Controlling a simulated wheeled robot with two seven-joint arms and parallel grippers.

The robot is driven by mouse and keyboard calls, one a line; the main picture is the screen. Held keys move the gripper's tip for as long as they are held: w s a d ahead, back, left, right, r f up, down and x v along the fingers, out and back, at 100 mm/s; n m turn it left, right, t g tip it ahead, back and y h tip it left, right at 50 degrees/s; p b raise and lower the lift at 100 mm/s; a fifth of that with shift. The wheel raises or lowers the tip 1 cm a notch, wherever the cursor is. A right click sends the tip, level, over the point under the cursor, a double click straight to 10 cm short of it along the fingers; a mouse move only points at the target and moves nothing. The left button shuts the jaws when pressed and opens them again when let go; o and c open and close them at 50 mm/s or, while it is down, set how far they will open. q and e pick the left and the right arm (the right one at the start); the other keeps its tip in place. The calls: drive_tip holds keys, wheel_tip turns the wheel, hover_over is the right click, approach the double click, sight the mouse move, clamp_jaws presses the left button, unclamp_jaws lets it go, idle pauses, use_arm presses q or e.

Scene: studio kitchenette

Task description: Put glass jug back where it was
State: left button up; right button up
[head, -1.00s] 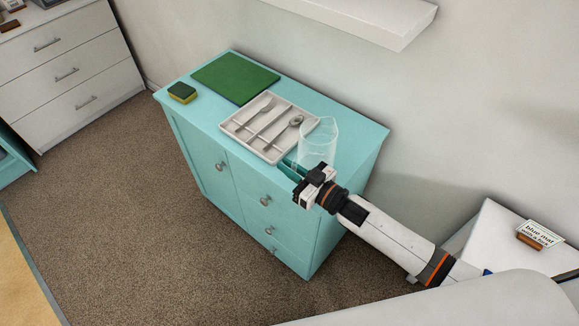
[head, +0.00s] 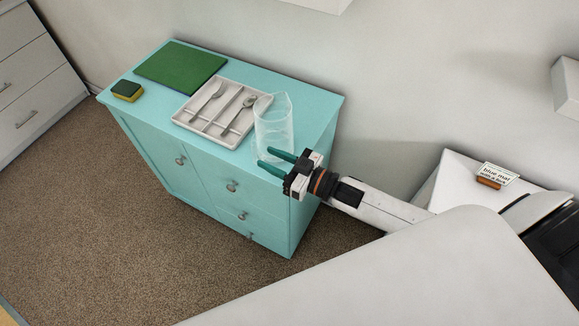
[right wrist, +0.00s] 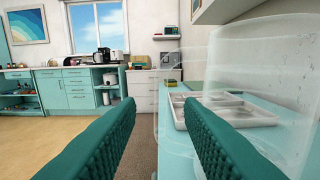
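The clear glass jug (head: 273,122) stands upright on the teal cabinet top (head: 316,103), near its right end. It fills much of the right side of the right wrist view (right wrist: 265,60). My right gripper (head: 271,161) is at the cabinet's front edge, just in front of the jug's base. My left gripper is not in view.
A cutlery tray (head: 190,117) with utensils lies left of the jug. A green board (head: 181,64) and a sponge (head: 127,91) are farther left. A white surface at right holds a "blue mat" sign (head: 497,173). A wall shelf (head: 318,4) hangs above.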

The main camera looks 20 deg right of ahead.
drive_tip(key=v, duration=0.5)
drive_tip(key=shift+s+b, duration=0.1)
drive_tip(key=shift+b, duration=0.2)
drive_tip(key=s+d+f+m+g+h, duration=0.1)
drive_tip(key=s+f+m+g+h, duration=0.15)
drive_tip(key=s+g+h, duration=0.4)
drive_tip(key=s+d+f+m+g+h, duration=0.2)
drive_tip(key=s+m+g+h, duration=0.15)
drive_tip(key=s, duration=0.65)
wheel_tip(320, 180, down, 25)
drive_tip(key=s+n+g, duration=0.1)
drive_tip(key=g, duration=0.1)
drive_tip(key=s+d+f+g, duration=0.1)
drive_tip(key=s+d+f, duration=0.1)
drive_tip(key=s+f, duration=1.4)
drive_tip(key=shift+s+d+f+h, duration=0.4)
drive_tip(key=shift+s, duration=0.15)
